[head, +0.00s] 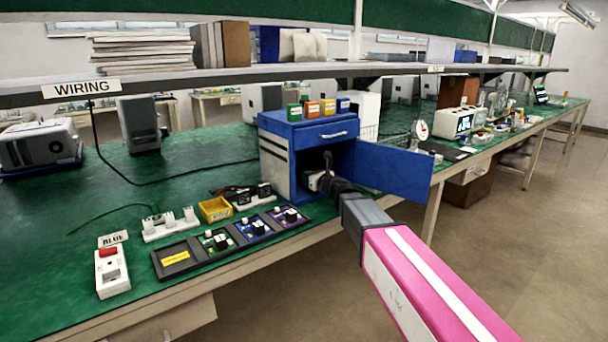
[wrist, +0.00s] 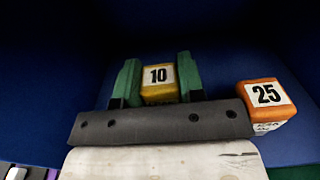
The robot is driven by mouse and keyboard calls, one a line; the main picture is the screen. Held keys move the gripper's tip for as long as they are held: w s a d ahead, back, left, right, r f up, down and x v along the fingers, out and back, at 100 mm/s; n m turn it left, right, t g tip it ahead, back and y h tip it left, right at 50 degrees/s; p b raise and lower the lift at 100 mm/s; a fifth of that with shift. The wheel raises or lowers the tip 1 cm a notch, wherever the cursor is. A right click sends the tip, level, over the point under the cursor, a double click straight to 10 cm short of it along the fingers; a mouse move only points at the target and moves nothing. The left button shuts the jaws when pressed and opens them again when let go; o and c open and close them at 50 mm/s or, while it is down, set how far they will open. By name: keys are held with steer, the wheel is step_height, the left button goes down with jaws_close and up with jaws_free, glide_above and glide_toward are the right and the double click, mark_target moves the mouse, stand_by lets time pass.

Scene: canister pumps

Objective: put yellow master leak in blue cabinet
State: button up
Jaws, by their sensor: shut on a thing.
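The blue cabinet (head: 279,165) stands on the green bench with its door (head: 395,170) swung open to the right. My arm reaches through the opening, and my gripper (head: 322,182) is inside the lower compartment. In the wrist view my gripper (wrist: 157,82) has its green fingers on both sides of a yellow block marked 10 (wrist: 158,94), the yellow master leak, and is shut on it. Dark blue cabinet surfaces surround it. The underside of the block is hidden, so I cannot tell whether it touches the floor.
An orange block marked 25 (wrist: 268,103) is close to the right of my gripper. Several small coloured blocks stand on the cabinet top. A dark tray (head: 172,260) holds modules, with a yellow-labelled slot looking empty at its left. A yellow bin (head: 215,209) stands behind it.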

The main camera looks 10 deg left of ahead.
steer(key=x, duration=0.3)
steer(key=shift+w+a+f, duration=0.15)
steer(key=shift+a+f, duration=0.05)
steer(key=shift+d+f, duration=0.1)
steer(key=shift+f, duration=0.15)
steer(key=o, duration=0.9)
steer(key=shift+o, duration=0.2)
steer(key=v, duration=1.2)
